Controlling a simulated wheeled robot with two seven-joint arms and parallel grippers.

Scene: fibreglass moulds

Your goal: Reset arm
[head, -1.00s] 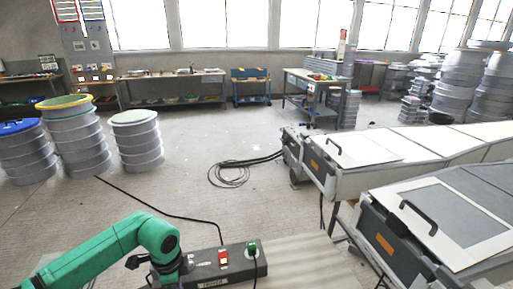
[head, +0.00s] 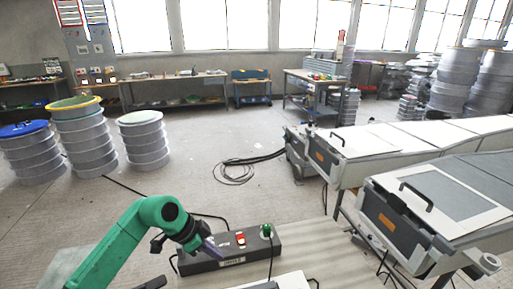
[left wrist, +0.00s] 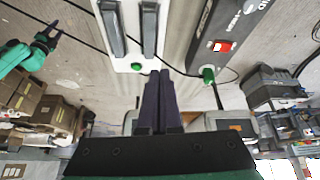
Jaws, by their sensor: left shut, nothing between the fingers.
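My left arm, green, comes in from the lower left of the head view. Its gripper (head: 214,248) points down to the right, at the left end of a dark grey switch box (head: 232,262). In the left wrist view the two dark purple fingers (left wrist: 160,75) lie together, shut and empty. The switch box (left wrist: 207,28) has a red switch and a green knob. A second green arm end, seemingly my right gripper (left wrist: 47,35), shows small at the left edge of that view. Its finger opening is too small to judge.
A white panel with dark bars (left wrist: 130,25) lies just beyond the fingertips. Grey cases with white lids (head: 440,195) fill the right. Stacked drums (head: 145,140) stand at the left. A black cable coil (head: 235,172) lies on the otherwise open floor.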

